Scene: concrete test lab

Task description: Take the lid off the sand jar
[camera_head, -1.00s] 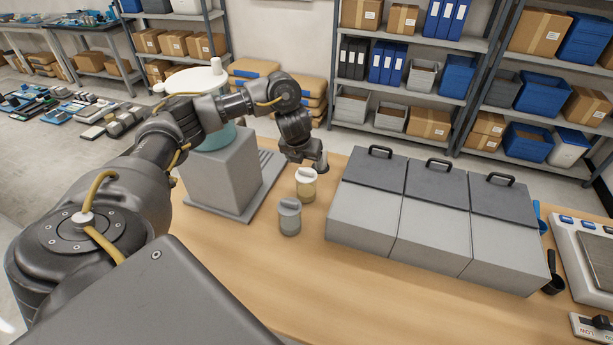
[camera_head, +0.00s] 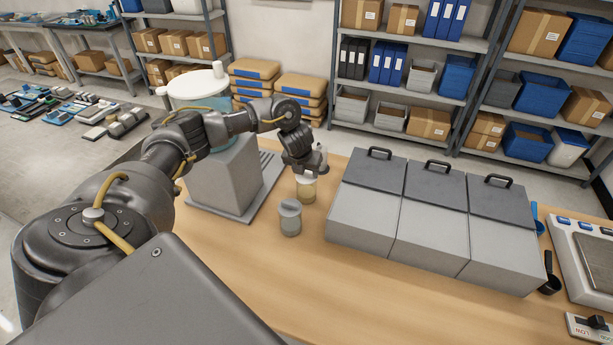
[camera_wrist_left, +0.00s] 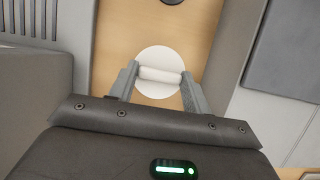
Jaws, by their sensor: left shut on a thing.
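The sand jar (camera_head: 306,192), small and clear with yellowish contents, stands on the wooden table between the grey block and the grey bins. Its pale lid (camera_wrist_left: 158,58) is a round disc with a bar handle, seen from above in the left wrist view. My left gripper (camera_head: 308,172) is directly over the jar, pointing down. In the left wrist view its two fingers (camera_wrist_left: 158,80) are shut on the bar handle, one on each side. The lid appears to sit on the jar; the gripper partly hides it in the head view. My right gripper is not in view.
Three lidded grey bins (camera_head: 400,225) are on the right, and a grey block (camera_head: 222,178) on the left. The table front (camera_head: 350,290) is clear.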

